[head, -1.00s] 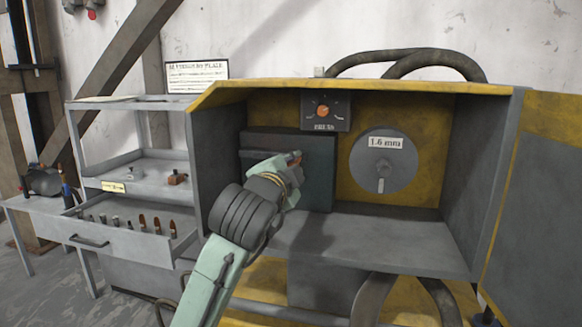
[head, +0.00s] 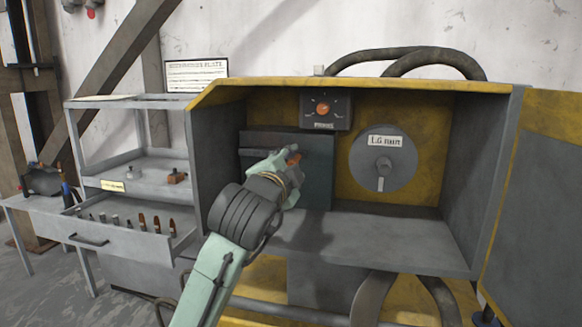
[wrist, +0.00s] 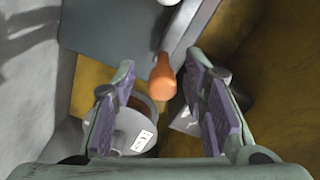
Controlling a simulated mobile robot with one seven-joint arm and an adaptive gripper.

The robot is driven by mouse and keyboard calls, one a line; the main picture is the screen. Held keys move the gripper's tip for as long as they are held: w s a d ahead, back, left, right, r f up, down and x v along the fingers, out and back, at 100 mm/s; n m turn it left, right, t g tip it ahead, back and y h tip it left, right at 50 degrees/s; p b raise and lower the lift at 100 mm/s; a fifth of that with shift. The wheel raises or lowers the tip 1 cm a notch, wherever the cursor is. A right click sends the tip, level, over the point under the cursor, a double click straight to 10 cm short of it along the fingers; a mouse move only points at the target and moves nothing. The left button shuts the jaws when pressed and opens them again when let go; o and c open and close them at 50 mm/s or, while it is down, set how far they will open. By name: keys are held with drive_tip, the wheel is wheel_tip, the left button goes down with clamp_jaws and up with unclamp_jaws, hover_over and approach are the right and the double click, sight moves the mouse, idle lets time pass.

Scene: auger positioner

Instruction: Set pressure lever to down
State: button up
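The lever with an orange grip (wrist: 163,76) on a pale metal arm shows in the wrist view; I take it to be the pressure lever. My gripper (wrist: 161,72) is open. The orange grip lies between its two purple-padded fingertips, with gaps on both sides. In the head view my gripper (head: 288,162) is in front of the dark box (head: 319,185) inside the yellow cabinet, with a bit of the orange grip (head: 294,159) beside its fingers. My gripper and arm hide the rest of the lever in this view.
A round grey dial (head: 366,166) with a label and pointer is right of the box. A small panel with an orange knob (head: 323,109) hangs above. The cabinet's side walls and shelf (head: 390,240) bound the space. A drawer (head: 125,238) with several small parts stands open at left.

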drive_tip(key=v, duration=1.2)
